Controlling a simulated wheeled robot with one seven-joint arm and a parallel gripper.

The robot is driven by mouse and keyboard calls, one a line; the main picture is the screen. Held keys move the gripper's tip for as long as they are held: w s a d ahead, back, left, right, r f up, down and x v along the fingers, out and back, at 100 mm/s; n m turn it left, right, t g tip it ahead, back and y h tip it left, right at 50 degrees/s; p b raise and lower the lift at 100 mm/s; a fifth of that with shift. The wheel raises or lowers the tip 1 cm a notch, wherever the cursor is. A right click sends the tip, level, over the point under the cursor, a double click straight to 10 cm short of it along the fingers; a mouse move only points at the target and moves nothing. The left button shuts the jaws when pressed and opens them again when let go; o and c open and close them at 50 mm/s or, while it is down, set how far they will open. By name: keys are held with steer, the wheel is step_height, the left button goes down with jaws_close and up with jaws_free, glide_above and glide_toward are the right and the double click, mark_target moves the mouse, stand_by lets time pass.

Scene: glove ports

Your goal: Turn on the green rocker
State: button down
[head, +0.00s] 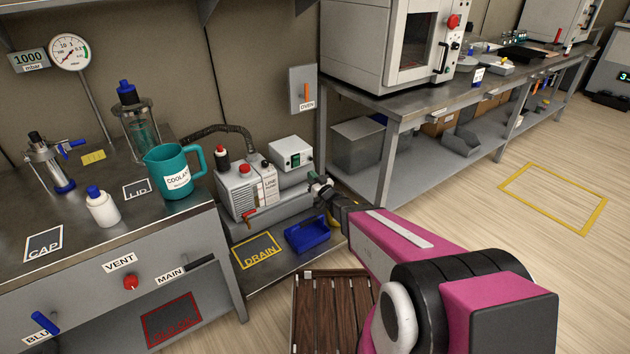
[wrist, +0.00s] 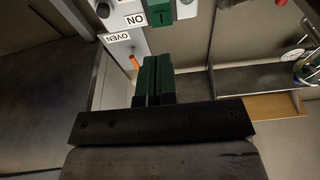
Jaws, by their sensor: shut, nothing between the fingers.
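The green rocker (wrist: 160,13) shows at the top edge of the wrist view, on a pale panel beside an ON label (wrist: 133,19). In the head view the green rocker (head: 295,160) is a small green patch on the front of a white box (head: 280,152). My gripper (head: 314,178) is just right of and below that box. In the wrist view my gripper (wrist: 156,60) has its two green fingers shut together and empty. The fingertips look short of the rocker, with a visible gap in the picture. The rocker's top part is cut off by the frame.
The pump unit (head: 245,190) with a red lever stands left of my gripper. A blue tray (head: 307,234) lies below it. The OVEN switch (head: 305,92) with an orange lever is on the wall above. A steel bench (head: 400,105) is at the right.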

mark_target(298, 159)
steer(key=x, duration=0.9)
steer(key=shift+w, duration=0.1)
steer(key=shift+a+r, duration=0.1)
steer(key=shift+w+a+r+g+h, duration=0.2)
steer(key=shift+w+r+g+h, duration=0.1)
steer(key=shift+g, duration=0.2)
steer(key=shift+w, duration=0.2)
steer(key=shift+s, duration=0.1)
